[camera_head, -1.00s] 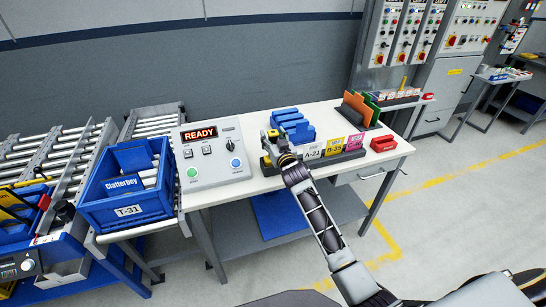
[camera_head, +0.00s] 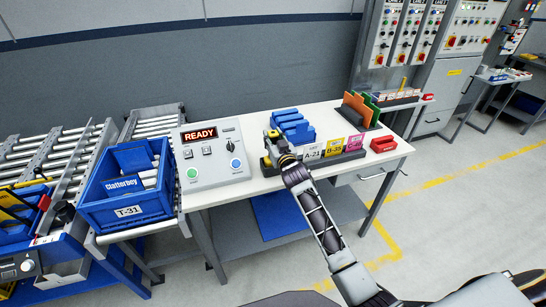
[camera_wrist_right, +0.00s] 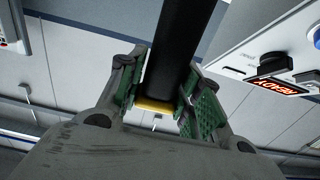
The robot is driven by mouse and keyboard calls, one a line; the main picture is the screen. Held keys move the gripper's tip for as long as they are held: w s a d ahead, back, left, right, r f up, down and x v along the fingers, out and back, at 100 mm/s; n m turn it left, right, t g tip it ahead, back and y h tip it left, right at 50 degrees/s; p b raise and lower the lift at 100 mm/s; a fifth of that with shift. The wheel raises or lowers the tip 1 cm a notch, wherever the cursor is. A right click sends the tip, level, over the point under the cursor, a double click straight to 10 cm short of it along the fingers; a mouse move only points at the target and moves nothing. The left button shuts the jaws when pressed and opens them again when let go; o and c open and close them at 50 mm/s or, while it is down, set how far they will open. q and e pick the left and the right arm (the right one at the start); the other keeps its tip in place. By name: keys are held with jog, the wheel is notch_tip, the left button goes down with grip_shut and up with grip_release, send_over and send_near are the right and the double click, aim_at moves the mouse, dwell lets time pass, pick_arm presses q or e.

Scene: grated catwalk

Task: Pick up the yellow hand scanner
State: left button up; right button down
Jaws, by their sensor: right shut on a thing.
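The yellow hand scanner (camera_head: 267,161) shows as a small yellow and dark patch at my right gripper (camera_head: 274,147), over the front of the white table. Most of it is hidden by the gripper and wrist. In the right wrist view, a black body (camera_wrist_right: 182,35) with a yellow end (camera_wrist_right: 155,105) sits between the green-padded fingers of my right gripper (camera_wrist_right: 160,92), which are shut on it. I cannot tell whether the scanner is clear of the table top. My left gripper is not in view.
The control box (camera_head: 213,172) with its READY display stands left of the gripper. Blue bins (camera_head: 293,126) are just behind it, and labelled card holders (camera_head: 333,152) and a red bin (camera_head: 384,144) are right. A blue tote (camera_head: 125,205) is on the left conveyor.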

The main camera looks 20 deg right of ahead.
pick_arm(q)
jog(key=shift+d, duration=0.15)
pick_arm(e)
jog(key=shift+r, duration=0.7)
notch_tip(320, 180, up, 8)
jog(key=shift+r, duration=0.35)
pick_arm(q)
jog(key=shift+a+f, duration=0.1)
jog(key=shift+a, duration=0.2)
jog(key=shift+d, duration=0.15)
